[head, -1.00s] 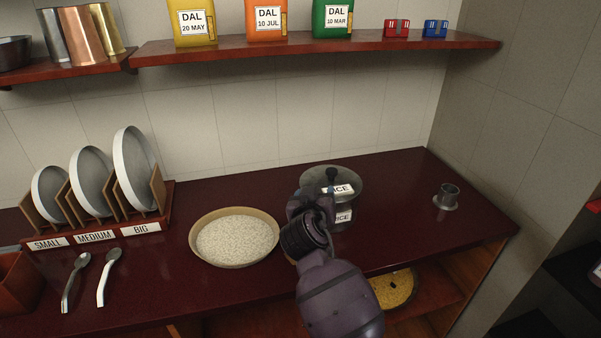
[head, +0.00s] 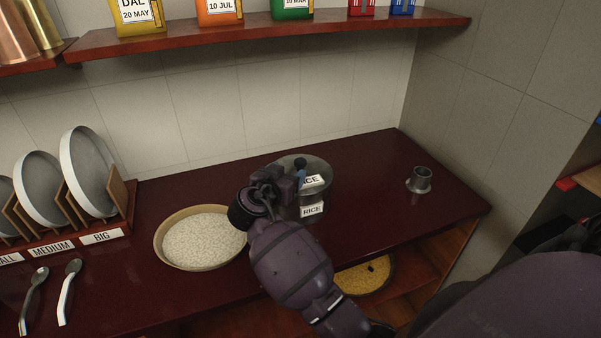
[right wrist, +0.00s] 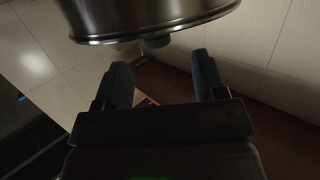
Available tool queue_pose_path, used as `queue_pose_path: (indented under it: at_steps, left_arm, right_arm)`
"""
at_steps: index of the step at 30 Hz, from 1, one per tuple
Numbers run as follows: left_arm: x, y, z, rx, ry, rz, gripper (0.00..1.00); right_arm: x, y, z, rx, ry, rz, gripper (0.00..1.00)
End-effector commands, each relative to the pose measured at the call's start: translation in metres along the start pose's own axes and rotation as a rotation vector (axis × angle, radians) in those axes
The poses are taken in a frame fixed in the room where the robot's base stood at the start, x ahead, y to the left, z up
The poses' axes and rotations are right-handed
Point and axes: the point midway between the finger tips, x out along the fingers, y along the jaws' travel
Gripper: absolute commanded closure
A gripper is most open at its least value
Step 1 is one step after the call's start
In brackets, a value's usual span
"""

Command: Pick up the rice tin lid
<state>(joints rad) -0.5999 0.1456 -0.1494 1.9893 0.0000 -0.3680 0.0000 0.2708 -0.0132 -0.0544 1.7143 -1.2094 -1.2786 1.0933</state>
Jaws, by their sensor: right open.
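The rice tin (head: 312,211) stands on the dark red counter, with its wide round lid (head: 320,172) on top. A dark knob (head: 300,163) rises from the lid. My right gripper (head: 288,183) is at the tin's left front side, partly hiding the tin and lid. In the right wrist view its two fingers (right wrist: 161,68) are apart with nothing between them. A shiny metal rim (right wrist: 160,28) lies just beyond the fingertips, with a dark rounded piece below it. Whether the fingers touch the tin cannot be told. My left gripper is not in view.
A bowl of rice (head: 203,237) stands left of the gripper. A small metal cup (head: 420,180) is at the right, near the side wall. Spoons (head: 69,290) and a plate rack (head: 121,232) are at the left.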

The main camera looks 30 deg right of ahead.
Motion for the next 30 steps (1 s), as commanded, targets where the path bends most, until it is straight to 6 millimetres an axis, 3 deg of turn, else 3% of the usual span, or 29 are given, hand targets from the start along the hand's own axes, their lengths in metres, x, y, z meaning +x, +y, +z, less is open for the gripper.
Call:
queue_pose_path:
  at_steps: [8,18,27,30]
  left_arm:
    - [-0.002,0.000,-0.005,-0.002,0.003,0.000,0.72]
    - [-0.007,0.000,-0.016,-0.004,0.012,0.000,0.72]
    - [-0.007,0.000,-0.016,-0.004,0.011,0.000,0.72]
    - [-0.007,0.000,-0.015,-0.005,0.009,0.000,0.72]
  right_arm:
    - [0.018,0.001,-0.004,0.001,0.001,0.001,0.35]
    - [0.059,0.005,-0.009,-0.001,0.000,0.000,0.35]
    - [0.063,0.005,-0.007,0.000,-0.001,-0.001,0.35]
    - [0.063,0.005,-0.007,0.000,-0.001,-0.001,0.49]
